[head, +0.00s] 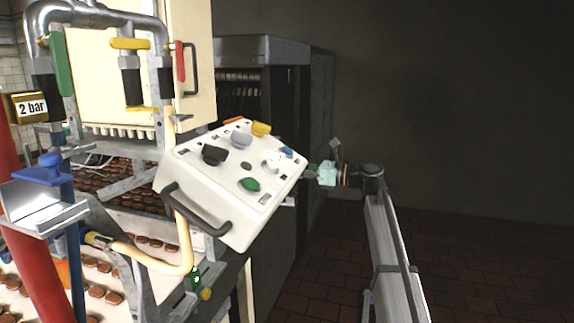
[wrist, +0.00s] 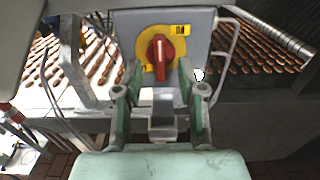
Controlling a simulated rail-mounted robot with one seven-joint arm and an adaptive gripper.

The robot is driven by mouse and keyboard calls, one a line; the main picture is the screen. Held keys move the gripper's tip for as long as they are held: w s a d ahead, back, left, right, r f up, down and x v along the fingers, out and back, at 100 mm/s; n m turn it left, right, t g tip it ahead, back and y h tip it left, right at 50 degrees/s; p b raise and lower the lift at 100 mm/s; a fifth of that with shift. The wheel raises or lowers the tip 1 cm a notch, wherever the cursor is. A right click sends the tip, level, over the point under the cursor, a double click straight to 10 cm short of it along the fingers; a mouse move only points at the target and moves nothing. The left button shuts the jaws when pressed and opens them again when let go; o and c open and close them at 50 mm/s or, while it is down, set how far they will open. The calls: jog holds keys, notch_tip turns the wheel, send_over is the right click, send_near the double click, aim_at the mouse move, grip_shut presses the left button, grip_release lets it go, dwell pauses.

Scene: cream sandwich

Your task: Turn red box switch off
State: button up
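In the wrist view, a red rotary switch (wrist: 158,52) sits on a round yellow plate (wrist: 146,37) on the front of a grey box (wrist: 199,22). Its red handle stands about upright. Yellow tags with dark marks, too small to read, show at the plate's upper right and lower left. My gripper (wrist: 158,70) is open, its green fingers apart on either side below the red handle. I cannot tell whether they touch it. In the head view, my gripper (head: 312,173) is at the right edge of the white control panel (head: 215,165); the red switch is hidden there.
The panel carries several coloured knobs and a dark handle (head: 195,210). Pipes and valves (head: 130,45) stand at the left. A dark cabinet (head: 285,50) is behind the panel. Conveyors with brown biscuits (wrist: 265,50) flank the grey box. The floor at right is clear.

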jog(key=shift+p+x, duration=0.35)
jog(key=shift+x, duration=1.25)
grip_shut()
jog(key=shift+n+b, duration=0.35)
jog(key=shift+n, duration=0.05)
jog(key=shift+s+f+n+b, duration=0.1)
jog(key=shift+n+b, duration=2.35)
jog(key=shift+n, duration=0.4)
jog(key=shift+s+f+n+b, duration=0.1)
jog(key=shift+f+n+b, duration=0.05)
jog(key=shift+n+b, duration=2.5)
jog(key=shift+s+f+n+b, duration=0.1)
jog(key=shift+n+b, duration=2.1)
jog(key=shift+n, duration=0.9)
